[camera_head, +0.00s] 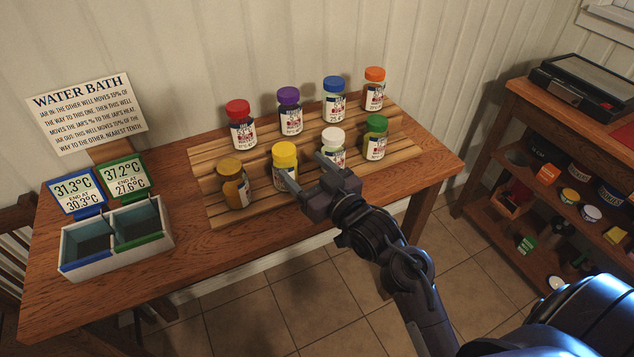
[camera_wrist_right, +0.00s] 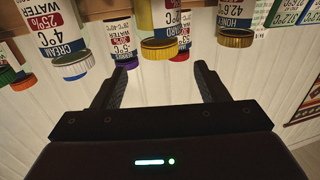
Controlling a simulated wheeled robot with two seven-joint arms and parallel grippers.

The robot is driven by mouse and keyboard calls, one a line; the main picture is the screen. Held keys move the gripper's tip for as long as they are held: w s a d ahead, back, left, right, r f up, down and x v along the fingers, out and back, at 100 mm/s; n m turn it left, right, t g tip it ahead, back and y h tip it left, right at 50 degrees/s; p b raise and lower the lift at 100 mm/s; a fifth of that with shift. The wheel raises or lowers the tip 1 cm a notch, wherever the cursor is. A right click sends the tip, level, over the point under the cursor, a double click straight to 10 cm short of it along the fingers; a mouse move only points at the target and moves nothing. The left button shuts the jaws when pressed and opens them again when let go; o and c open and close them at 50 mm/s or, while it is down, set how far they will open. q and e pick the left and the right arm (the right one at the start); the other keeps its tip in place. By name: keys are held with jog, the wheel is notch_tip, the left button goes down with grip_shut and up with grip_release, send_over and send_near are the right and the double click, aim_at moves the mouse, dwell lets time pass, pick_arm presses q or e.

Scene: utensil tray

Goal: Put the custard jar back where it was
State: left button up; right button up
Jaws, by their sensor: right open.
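Several lidded jars stand upright in two rows on a slatted wooden rack. A yellow-lidded jar (camera_head: 285,166) and a white-lidded jar (camera_head: 333,146) stand in the front row. My right gripper (camera_head: 305,170) is open and empty in front of these two; the yellow lid (camera_wrist_right: 160,48) lies between its fingertips in the wrist view. My left gripper is not in view.
The rack (camera_head: 235,216) sits on a wooden table (camera_head: 190,270). A two-well water bath (camera_head: 120,245) with displays stands at left; both wells look free of jars. Honey (camera_head: 234,186), red (camera_head: 242,128), blue (camera_head: 333,101), orange (camera_head: 374,90) and green (camera_head: 376,140) lidded jars crowd the rack.

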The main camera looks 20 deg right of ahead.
jog(key=shift+v, duration=2)
jog(key=s+f+g+h, duration=0.4)
jog(key=s+f+g, duration=1)
jog(key=s, duration=0.3)
notch_tip(320, 180, down, 28)
jog(key=g, duration=0.1)
jog(key=s+d+f+g, duration=0.1)
jog(key=s+d+f, duration=0.1)
jog(key=s+f, duration=1.7)
jog(key=shift+s+d+f+g, duration=0.3)
jog(key=shift+s+d+f, duration=0.1)
jog(key=shift+s, duration=0.65)
